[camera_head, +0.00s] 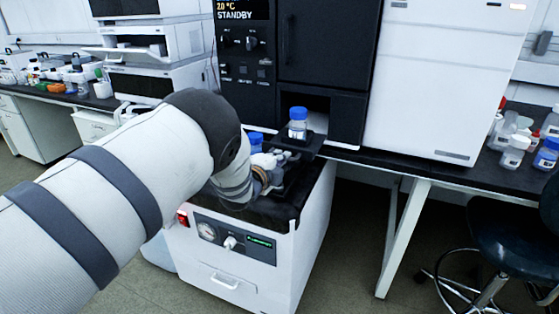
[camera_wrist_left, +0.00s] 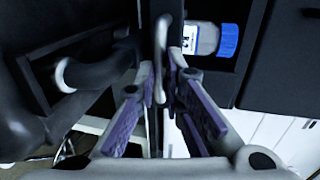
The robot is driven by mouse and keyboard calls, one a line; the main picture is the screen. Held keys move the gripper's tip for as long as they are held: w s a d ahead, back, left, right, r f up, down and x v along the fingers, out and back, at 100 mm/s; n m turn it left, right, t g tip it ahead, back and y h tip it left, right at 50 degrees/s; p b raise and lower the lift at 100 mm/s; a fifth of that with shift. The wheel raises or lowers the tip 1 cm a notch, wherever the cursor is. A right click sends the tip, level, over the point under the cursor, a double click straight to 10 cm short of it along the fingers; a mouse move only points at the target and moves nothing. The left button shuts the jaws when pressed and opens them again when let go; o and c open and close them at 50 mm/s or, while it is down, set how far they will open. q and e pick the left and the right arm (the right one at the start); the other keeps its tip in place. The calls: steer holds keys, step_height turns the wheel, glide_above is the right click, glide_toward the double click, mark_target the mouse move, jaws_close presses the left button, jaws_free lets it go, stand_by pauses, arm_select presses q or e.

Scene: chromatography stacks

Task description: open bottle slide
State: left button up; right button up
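The bottle slide (camera_head: 315,143) is a black tray standing out from an opening low in the black instrument. A clear bottle (camera_head: 298,123) with a blue cap stands upright on it; it also shows in the left wrist view (camera_wrist_left: 206,39). My left gripper (camera_head: 268,172) is at the front of the slide, mostly hidden behind my arm in the head view. In the left wrist view its purple-padded fingers (camera_wrist_left: 160,85) come together on either side of a grey curved handle (camera_wrist_left: 161,55) and appear shut on it. My right gripper is not in view.
A white pump cart (camera_head: 240,270) with a gauge stands below the slide. A second blue cap (camera_head: 255,139) shows behind my arm. Several bottles (camera_head: 515,150) stand on the right bench, and a dark stool (camera_head: 505,225) is in front of it.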

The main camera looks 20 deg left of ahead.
arm_select(q)
steer(key=o, duration=0.4)
steer(key=shift+o, duration=0.2)
steer(key=shift+s, duration=0.15)
steer(key=v, duration=1.1)
steer(key=shift+s, duration=0.35)
steer(key=shift+r, duration=0.1)
